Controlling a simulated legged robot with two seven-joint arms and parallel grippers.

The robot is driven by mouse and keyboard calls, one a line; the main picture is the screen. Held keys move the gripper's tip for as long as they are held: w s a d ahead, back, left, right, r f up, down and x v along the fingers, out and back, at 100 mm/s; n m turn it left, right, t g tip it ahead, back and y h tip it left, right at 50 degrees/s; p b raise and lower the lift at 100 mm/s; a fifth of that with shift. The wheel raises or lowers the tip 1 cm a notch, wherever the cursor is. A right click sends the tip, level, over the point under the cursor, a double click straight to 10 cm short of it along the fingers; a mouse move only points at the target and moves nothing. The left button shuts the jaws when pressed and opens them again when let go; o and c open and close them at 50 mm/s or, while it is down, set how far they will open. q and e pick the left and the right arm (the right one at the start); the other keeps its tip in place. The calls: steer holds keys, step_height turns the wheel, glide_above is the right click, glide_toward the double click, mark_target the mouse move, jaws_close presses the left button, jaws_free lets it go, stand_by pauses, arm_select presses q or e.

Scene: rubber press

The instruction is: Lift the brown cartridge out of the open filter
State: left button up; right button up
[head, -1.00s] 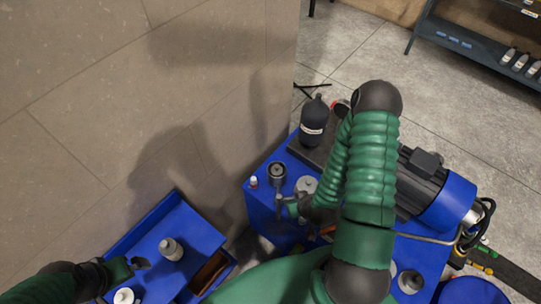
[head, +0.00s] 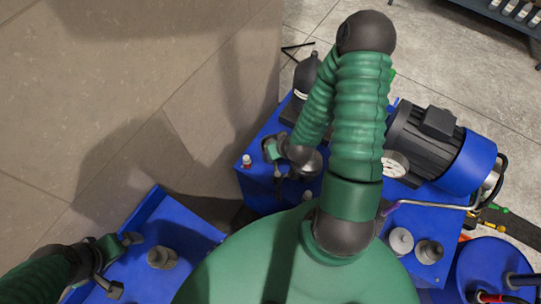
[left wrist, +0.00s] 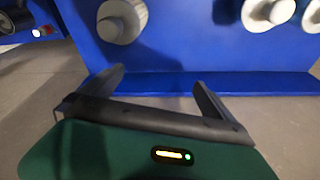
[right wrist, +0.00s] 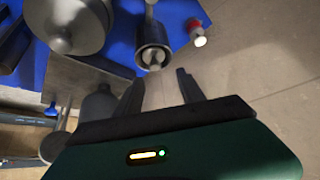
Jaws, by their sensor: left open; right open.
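The open filter (right wrist: 153,34) is a dark round cup on the blue top, near the upper middle of the right wrist view. A greyish round piece (right wrist: 151,56) shows inside its rim; I cannot tell whether this is the brown cartridge. My right gripper (right wrist: 160,84) is open and empty, with its fingertips apart and close to the cup's near side. In the head view my right gripper (head: 270,150) hides the filter. My left gripper (head: 121,264) is open and empty over the blue tray. It also shows open in the left wrist view (left wrist: 155,84).
A large metal canister (right wrist: 68,22) stands left of the filter. A grey cylinder (head: 161,257) stands in the blue tray (head: 192,224).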

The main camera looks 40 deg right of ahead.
mark_target(271, 141)
arm_select(q)
steer(key=b+x, duration=0.1)
steer(key=x, duration=0.2)
steer(key=shift+d+f, duration=0.2)
steer(key=shift+f, duration=0.05)
steer(key=shift+d+r+p, duration=0.45)
steer(key=shift+r, duration=0.35)
steer(key=shift+s+d+r, duration=0.1)
steer(key=shift+s+r, duration=0.05)
steer(key=shift+r, duration=0.05)
arm_select(e)
steer(key=x, duration=0.3)
steer(key=d+x, duration=0.1)
steer(key=x, duration=0.5)
steer(key=shift+w+d+r+p, duration=0.1)
steer(key=shift+d+r+p, duration=0.05)
steer(key=shift+p, duration=0.25)
steer(key=shift+w+f, duration=0.25)
steer(key=shift+f, duration=0.05)
steer(key=shift+s+d, duration=0.15)
steer(key=shift+d, duration=0.05)
steer(key=c, duration=0.7)
steer(key=shift+c, duration=1.2)
arm_select(q)
steer(key=shift+s+a+r, duration=0.1)
steer(key=shift+a+r, duration=0.15)
steer(key=shift+a, duration=0.05)
arm_select(e)
jaws_close()
